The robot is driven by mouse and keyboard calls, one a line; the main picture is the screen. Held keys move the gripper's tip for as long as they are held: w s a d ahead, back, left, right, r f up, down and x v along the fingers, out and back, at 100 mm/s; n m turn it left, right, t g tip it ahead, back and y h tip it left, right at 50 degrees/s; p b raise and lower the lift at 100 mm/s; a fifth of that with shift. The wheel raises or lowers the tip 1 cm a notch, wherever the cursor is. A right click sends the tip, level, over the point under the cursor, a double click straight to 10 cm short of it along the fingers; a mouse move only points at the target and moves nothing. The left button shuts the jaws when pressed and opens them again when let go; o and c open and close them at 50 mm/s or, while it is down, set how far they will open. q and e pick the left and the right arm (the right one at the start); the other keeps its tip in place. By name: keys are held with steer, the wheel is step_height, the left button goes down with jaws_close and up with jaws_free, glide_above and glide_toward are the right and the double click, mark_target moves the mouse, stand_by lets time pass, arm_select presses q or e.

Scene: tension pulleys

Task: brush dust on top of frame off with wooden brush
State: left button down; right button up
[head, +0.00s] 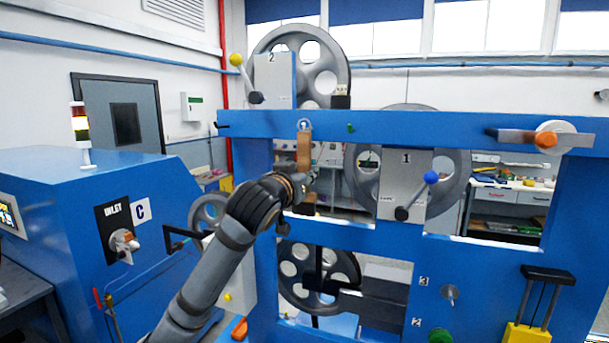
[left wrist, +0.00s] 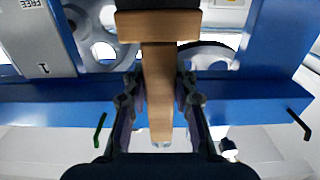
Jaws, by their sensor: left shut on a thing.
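The wooden brush (head: 304,152) is upright in front of the blue frame (head: 400,127), with its handle up and its head low. The handle's top end is at a small hook on the frame's top beam; I cannot tell if it still hangs there. My left gripper (head: 308,176) is shut on the brush handle. In the left wrist view the handle (left wrist: 160,110) runs between the fingers (left wrist: 159,88), with the wide wooden head and dark bristles at the picture's top. I cannot make out dust on the beam. My right gripper is out of view.
Grey pulley wheels (head: 325,62) stand behind the frame, near a grey plate with a yellow-knobbed lever (head: 237,60). A blue-knobbed lever (head: 431,177) sits mid-frame. A bar with an orange knob (head: 546,140) juts at the beam's right. A blue machine (head: 90,200) stands left.

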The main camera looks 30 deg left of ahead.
arm_select(q)
steer(key=shift+s, duration=0.2)
steer(key=b+v, duration=0.2)
steer(key=shift+s+d+r, duration=0.1)
steer(key=shift+s+r, duration=0.15)
steer(key=shift+s, duration=0.2)
stand_by(0.4)
steer(key=shift+b+v, duration=2)
steer(key=shift+v, duration=0.85)
